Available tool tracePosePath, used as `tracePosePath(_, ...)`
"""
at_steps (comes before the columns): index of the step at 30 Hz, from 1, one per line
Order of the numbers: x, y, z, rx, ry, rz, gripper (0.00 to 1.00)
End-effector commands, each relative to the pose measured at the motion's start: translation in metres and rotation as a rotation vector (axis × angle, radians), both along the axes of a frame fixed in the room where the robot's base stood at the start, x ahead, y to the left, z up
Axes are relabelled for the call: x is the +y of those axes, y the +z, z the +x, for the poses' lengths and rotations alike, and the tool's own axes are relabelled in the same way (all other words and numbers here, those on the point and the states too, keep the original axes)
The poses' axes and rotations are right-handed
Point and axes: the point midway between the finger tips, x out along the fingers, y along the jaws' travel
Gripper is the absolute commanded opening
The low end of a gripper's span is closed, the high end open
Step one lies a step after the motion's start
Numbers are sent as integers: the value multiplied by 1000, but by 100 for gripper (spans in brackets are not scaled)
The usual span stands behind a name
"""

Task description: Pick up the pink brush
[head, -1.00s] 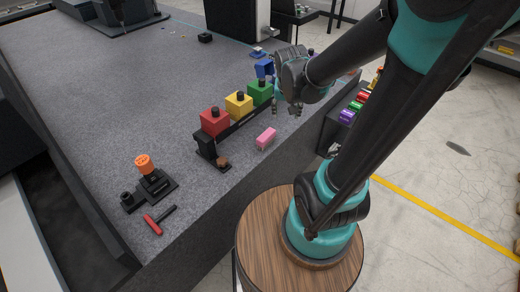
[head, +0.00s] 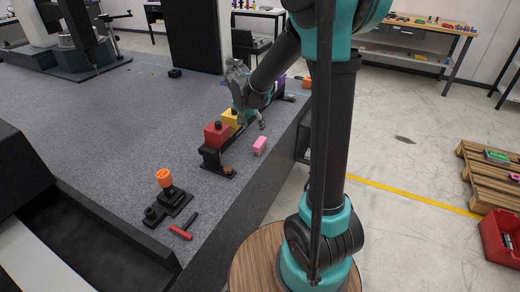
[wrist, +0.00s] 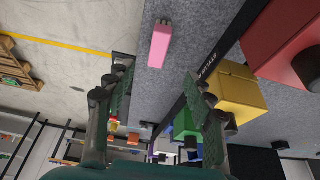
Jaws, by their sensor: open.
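The pink brush (head: 260,145) is a small pink block lying on the grey granite bed (head: 110,120), near its right edge. In the wrist view the pink brush (wrist: 160,45) shows beyond the fingertips, with small dark marks at its far end. My gripper (head: 254,120) is above the bed, just behind and above the brush, and apart from it. In the wrist view my gripper (wrist: 155,85) has its two green-padded fingers spread, with nothing between them. The brush lies in line with the gap.
A row with a red block (head: 217,134) and a yellow block (head: 230,117) stands on a black rail left of the brush. A black fixture with an orange knob (head: 164,178) and a red-handled tool (head: 181,233) lie nearer. Bare granite surrounds the brush's near side.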

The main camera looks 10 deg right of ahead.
Motion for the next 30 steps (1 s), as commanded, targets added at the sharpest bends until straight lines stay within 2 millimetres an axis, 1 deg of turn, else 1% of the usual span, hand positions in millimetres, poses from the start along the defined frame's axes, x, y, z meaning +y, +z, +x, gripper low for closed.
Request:
tracePosePath(1, -2, -9, 4, 0, -2, 1, 53)
tracePosePath(3, -5, -20, 8, 0, -1, 0, 53)
tracePosePath(15, -18, -79, 28, 0, 1, 0, 53)
tracePosePath(19, -21, -90, 31, 0, 1, 0, 53)
tracePosePath(26, -24, -100, 35, 0, 0, 0, 53)
tracePosePath(30, -29, -115, 42, 0, 0, 0, 53)
